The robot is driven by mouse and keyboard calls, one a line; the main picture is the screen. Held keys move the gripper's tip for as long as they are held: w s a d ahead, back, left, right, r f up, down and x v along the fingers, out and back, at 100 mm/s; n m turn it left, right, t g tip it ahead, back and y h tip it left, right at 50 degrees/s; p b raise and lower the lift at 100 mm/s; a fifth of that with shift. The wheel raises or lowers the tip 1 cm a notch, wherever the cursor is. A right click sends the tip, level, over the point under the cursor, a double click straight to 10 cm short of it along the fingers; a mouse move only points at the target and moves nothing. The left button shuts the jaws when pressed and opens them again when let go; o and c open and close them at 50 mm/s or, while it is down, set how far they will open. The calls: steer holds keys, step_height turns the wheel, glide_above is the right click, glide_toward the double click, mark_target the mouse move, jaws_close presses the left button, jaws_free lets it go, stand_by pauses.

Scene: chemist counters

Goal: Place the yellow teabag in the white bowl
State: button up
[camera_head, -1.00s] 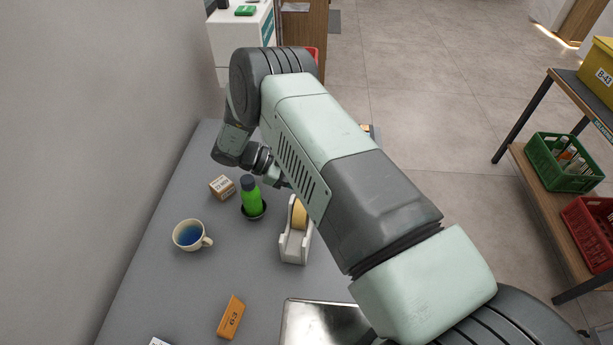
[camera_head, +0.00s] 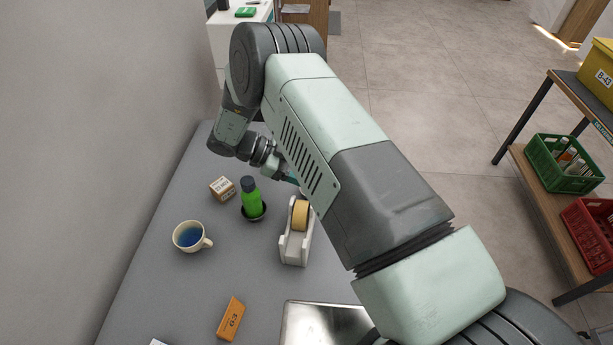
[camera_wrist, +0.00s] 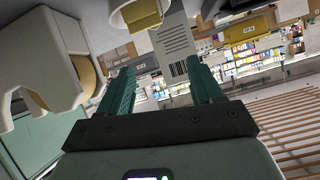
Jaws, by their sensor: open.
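My gripper (camera_wrist: 162,82) is open in the wrist view, its two teal fingers apart. A pale card or packet with a barcode (camera_wrist: 176,45) shows between and beyond the fingertips; I cannot tell what it is or whether it is touched. A white, rounded vessel with a yellow part (camera_wrist: 137,14) is at the top of the wrist view, cut off by the frame; I cannot tell whether it is the white bowl. I cannot make out the yellow teabag for certain in either view. In the head view my arm hides most of my gripper and the counter beyond it.
A white tape dispenser (camera_head: 296,246) stands close to my gripper and also shows in the wrist view (camera_wrist: 48,50). A green bottle (camera_head: 251,199), small box (camera_head: 222,188), cup of blue liquid (camera_head: 189,236), orange box (camera_head: 230,319) and metal tray (camera_head: 318,322) share the counter (camera_head: 160,290).

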steer(key=shift+r, duration=1.7)
steer(key=w+r+n+t+y, duration=0.5)
steer(key=w+r+t, duration=0.5)
steer(key=w+r, duration=0.7)
steer(key=s+r+n+t+y, duration=0.2)
steer(key=s+r+n+y, duration=0.15)
steer(key=r, duration=0.65)
steer(key=s+r+n+t+y, duration=0.1)
steer(key=s+r+n+y, duration=0.3)
steer(key=r, duration=0.6)
steer(key=s+d+r+n+y, duration=0.2)
steer(key=s+r+n+y, duration=0.15)
steer(key=s, duration=0.25)
steer(key=s+d+f+n+g+h, duration=0.1)
steer(key=s+d, duration=0.3)
steer(key=s, duration=0.5)
steer(key=s+d+f+n+g+h, duration=0.1)
steer(key=s+d+f+n+g, duration=0.1)
steer(key=s, duration=0.8)
steer(key=s+d+f+n+g+h, duration=0.1)
steer(key=s+d+f+g, duration=0.3)
steer(key=s+d, duration=0.3)
steer(key=shift+s+d+n, duration=0.25)
steer(key=shift+s+n, duration=0.05)
steer(key=shift+s, duration=0.85)
